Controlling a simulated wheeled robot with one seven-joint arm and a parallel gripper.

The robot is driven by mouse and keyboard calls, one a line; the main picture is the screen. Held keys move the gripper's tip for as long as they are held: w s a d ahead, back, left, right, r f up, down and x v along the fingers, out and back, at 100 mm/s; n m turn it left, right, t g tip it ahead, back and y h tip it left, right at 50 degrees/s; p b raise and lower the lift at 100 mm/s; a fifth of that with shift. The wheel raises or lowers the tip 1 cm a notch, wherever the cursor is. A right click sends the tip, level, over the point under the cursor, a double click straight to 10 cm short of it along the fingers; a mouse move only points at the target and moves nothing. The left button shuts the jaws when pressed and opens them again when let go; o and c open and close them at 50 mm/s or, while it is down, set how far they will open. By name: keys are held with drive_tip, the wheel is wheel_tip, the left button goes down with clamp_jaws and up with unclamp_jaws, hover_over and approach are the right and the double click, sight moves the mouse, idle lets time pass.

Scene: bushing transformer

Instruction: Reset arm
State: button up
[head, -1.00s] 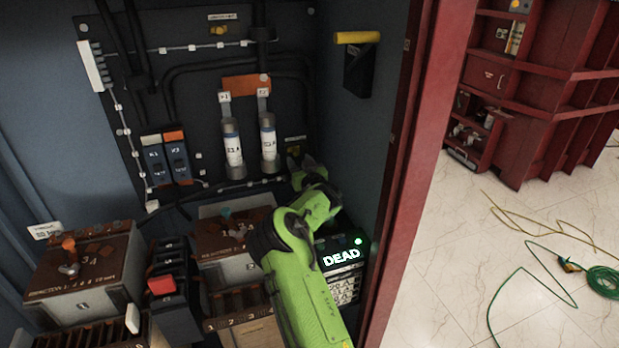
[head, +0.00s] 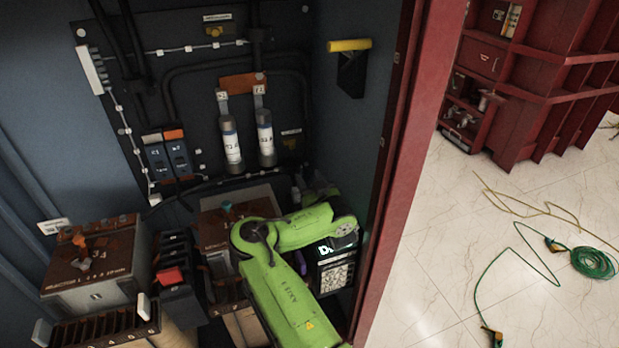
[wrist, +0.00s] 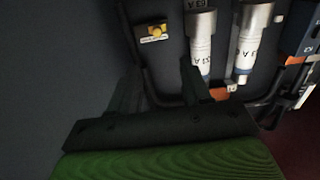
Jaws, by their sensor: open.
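My green arm is folded in the lower middle of the head view, in front of the brown-topped box (head: 215,228) and the meter with the lit display (head: 334,272). Its end points right and hides part of that display. In the wrist view my gripper (wrist: 158,72) is open and empty, its two dark fingers apart. Beyond the fingers are two white-labelled cylinders (wrist: 201,50) and a small yellow knob (wrist: 155,31) on the dark panel. The fingers do not show clearly in the head view.
The red cabinet frame (head: 402,150) stands close to the right of my arm. A yellow-handled holder (head: 349,46) hangs on the side wall. Boxes with a red block (head: 170,276) crowd the lower left. Green cable (head: 592,262) lies on the open floor outside.

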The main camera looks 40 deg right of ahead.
idle(0.3)
drive_tip(key=s+a+r+m+g+y+p, duration=0.1)
drive_tip(key=s+a+r+g+y, duration=0.25)
drive_tip(key=s+a+r, duration=0.45)
drive_tip(key=s+a+r+g+y+p, duration=0.15)
drive_tip(key=s+a+r+g, duration=0.3)
drive_tip(key=a, duration=0.65)
drive_tip(key=s+a+r+n+g, duration=0.1)
drive_tip(key=s+a+n+g, duration=0.1)
drive_tip(key=s, duration=0.9)
drive_tip(key=s+a+r+n+g, duration=0.1)
drive_tip(key=s+a, duration=0.3)
drive_tip(key=s, duration=0.7)
drive_tip(key=shift+s+a+r+n+g+h, duration=0.3)
drive_tip(key=shift+a+r+n+g, duration=0.1)
drive_tip(key=shift+r, duration=0.25)
